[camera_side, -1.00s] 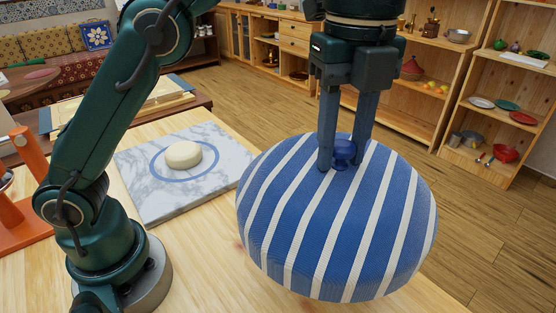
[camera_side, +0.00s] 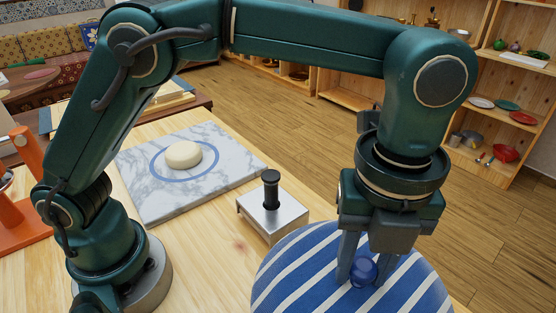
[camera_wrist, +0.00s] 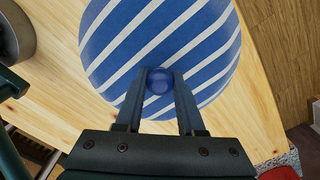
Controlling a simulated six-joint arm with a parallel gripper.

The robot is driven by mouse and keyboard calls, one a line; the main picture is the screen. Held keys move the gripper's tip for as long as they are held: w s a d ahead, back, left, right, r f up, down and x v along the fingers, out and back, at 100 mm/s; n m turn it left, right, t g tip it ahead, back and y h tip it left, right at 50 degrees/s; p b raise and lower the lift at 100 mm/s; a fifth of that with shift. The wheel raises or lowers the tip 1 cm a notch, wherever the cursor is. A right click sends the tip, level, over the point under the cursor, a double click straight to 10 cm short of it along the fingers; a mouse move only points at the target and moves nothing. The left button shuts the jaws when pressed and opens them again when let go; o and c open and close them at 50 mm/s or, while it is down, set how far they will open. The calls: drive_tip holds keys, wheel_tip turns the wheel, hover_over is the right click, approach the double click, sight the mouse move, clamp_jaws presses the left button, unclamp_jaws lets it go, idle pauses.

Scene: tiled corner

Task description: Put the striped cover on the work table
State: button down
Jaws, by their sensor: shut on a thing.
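The striped cover (camera_side: 310,268) is a round blue-and-white dome with a blue knob (camera_side: 363,271) on top. It is at the lower right in the side view, cut off by the bottom edge. My gripper (camera_side: 362,277) is above it, its two fingers shut on the knob. In the wrist view the cover (camera_wrist: 205,48) shows past the fingertips, with the knob (camera_wrist: 160,82) between them. The work table (camera_side: 200,255) is light wood and lies under and beside the cover. Whether the cover's rim touches the table is hidden.
A metal block with a black handle (camera_side: 271,190) stands on the table just behind the cover. A marble slab (camera_side: 150,190) with a blue ring bears a pale round piece of dough (camera_side: 184,154). An orange stand (camera_side: 25,190) is at the far left. Bare table lies at front centre.

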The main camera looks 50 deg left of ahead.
sight(356, 286)
drive_tip(key=shift+f, duration=2.2)
drive_tip(key=shift+f, duration=0.1)
drive_tip(key=c, duration=0.5)
unclamp_jaws()
wheel_tip(356, 286, up, 12)
drive_tip(key=shift+f, duration=0.1)
drive_tip(key=shift+r, duration=0.25)
